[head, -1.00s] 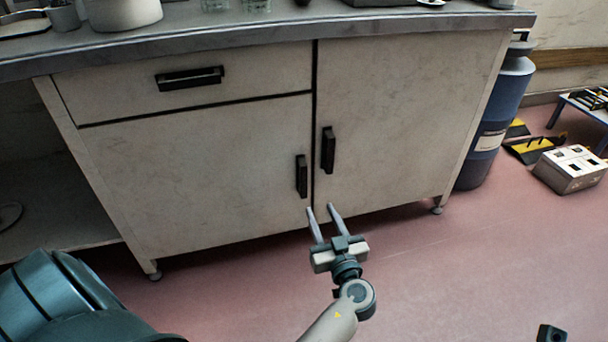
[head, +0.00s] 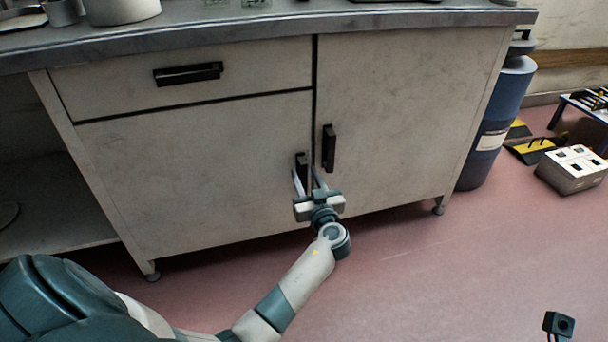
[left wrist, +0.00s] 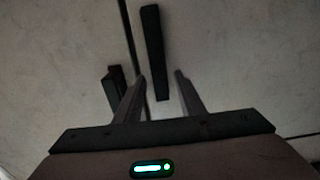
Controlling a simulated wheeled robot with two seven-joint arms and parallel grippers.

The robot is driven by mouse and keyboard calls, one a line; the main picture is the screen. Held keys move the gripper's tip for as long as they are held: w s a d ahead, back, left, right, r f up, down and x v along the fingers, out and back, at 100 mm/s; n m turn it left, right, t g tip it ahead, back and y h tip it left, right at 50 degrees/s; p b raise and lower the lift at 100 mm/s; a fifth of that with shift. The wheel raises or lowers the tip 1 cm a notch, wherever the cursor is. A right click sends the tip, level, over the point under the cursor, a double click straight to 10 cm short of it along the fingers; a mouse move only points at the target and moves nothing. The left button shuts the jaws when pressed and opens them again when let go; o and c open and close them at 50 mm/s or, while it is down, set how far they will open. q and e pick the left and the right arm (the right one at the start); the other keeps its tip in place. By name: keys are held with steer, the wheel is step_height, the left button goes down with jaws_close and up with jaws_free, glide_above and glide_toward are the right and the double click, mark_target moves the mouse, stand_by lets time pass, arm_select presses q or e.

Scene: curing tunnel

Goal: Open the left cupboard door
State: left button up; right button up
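The left cupboard door (head: 200,170) is a pale panel below a drawer and is closed. Its black upright handle (head: 305,160) is near its right edge, and it also shows in the left wrist view (left wrist: 113,92). My left gripper (head: 306,170) is open and empty in front of this handle. In the head view its fingers overlap the handle's two sides. In the left wrist view (left wrist: 160,80) the handle lies left of the left finger, partly hidden behind it. I cannot tell whether they touch. My right gripper is not in view.
The closed right door (head: 400,120) has its own black handle (head: 328,148), seen beyond and between the fingers in the left wrist view (left wrist: 153,50). A drawer (head: 120,85) is above the left door. A blue cylinder (head: 495,125) stands at right. The pink floor in front is clear.

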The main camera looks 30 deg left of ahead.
arm_select(q)
steer(key=shift+x, duration=1)
jaws_close()
